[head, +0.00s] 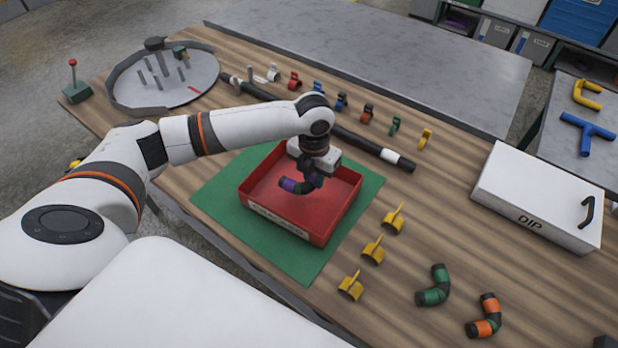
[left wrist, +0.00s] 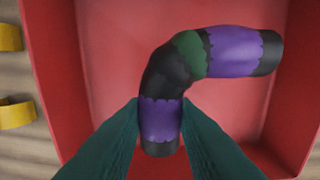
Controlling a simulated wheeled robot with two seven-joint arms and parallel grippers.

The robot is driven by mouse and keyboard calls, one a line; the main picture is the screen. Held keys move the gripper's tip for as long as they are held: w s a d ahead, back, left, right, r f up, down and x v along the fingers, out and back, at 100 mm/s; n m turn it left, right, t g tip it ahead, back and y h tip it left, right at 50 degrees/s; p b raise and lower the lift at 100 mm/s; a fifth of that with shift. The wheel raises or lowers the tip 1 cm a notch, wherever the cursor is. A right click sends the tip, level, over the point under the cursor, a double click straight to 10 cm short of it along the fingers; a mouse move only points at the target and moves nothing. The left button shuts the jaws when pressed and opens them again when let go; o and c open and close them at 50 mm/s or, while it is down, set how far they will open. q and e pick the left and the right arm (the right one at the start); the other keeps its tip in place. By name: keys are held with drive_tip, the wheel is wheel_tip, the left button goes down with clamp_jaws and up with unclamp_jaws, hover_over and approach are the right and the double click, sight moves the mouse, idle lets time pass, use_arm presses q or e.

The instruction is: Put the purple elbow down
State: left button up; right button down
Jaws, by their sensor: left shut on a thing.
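The purple elbow (head: 289,185) is a black bent pipe with purple bands and a green patch at the bend. My left gripper (head: 315,176) is shut on one end of it, inside the outline of the red tray (head: 321,231). In the left wrist view, the teal fingers of my left gripper (left wrist: 160,135) close on the lower purple band of the elbow (left wrist: 233,50). The red tray floor (left wrist: 110,60) lies beneath it. I cannot tell whether the elbow touches the floor. My right gripper is not in view.
The tray stands on a green mat (head: 218,187). Yellow holders (head: 373,249), a green elbow (head: 434,286) and an orange elbow (head: 485,317) are to its right. A white DIP box (head: 530,200) is farther right.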

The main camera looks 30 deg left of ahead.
sight(313, 195)
use_arm(q)
wheel_tip(313, 195, down, 4)
drive_tip(key=shift+f, duration=0.2)
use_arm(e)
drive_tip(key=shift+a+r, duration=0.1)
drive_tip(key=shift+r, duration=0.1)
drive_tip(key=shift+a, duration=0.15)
use_arm(q)
drive_tip(key=o, duration=1)
drive_tip(key=shift+f, duration=0.15)
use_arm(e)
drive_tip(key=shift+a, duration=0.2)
use_arm(q)
wheel_tip(313, 195, up, 12)
drive_tip(key=shift+s+r+b, duration=0.1)
drive_tip(key=shift+r+b, duration=0.1)
drive_tip(key=shift+b, duration=0.25)
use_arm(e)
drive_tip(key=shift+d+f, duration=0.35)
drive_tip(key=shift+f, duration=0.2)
